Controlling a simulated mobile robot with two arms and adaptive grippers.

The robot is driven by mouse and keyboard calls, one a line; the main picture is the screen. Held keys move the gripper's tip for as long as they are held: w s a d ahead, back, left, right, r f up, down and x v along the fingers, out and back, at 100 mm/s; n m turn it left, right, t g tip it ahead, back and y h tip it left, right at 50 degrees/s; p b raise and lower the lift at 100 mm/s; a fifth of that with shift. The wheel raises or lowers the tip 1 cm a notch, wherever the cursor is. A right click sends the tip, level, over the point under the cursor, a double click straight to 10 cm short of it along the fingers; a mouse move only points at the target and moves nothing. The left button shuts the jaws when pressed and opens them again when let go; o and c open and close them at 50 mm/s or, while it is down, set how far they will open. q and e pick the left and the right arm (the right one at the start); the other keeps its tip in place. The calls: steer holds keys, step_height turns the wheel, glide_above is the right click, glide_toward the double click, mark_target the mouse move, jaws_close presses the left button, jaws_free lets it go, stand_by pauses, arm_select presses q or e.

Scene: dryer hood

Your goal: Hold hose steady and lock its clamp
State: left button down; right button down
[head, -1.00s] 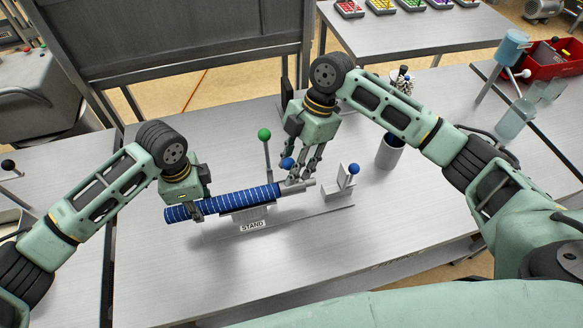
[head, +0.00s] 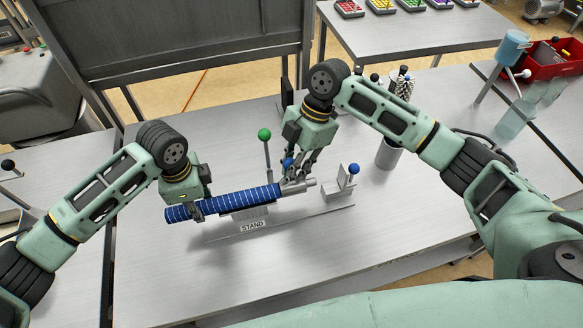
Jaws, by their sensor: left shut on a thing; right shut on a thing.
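The blue ribbed hose (head: 235,202) lies in the grey stand (head: 280,222) on the metal table, its right end at a grey pipe (head: 309,183). My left gripper (head: 196,208) is shut on the hose near its left end. My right gripper (head: 291,178) points down at the hose's right end, shut by the blue-knobbed clamp lever (head: 288,163). Its fingers hide most of the clamp, and I cannot see exactly how they grip it.
A green-knobbed lever (head: 265,136) stands behind the hose, and a blue-knobbed lever (head: 353,170) stands right of the pipe. A grey cup of tools (head: 389,153) is behind right. The table front is clear.

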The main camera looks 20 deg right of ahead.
steer(key=shift+s+d, duration=0.1)
stand_by(0.3)
steer(key=shift+s+d+f+y, duration=0.1)
steer(key=shift+d+y, duration=0.3)
steer(key=shift+y, duration=0.4)
steer(key=d+y, duration=0.1)
steer(key=y, duration=0.2)
steer(key=shift+d, duration=0.35)
steer(key=shift+d+f+n+y, duration=0.15)
steer(key=shift+d+y, duration=0.35)
steer(key=shift+y, duration=0.45)
steer(key=shift+d+f+n+y, duration=0.15)
steer(key=shift+d+y, duration=0.3)
steer(key=shift+y, duration=0.5)
steer(key=c, duration=1.7)
jaws_free()
steer(key=shift+r, duration=0.1)
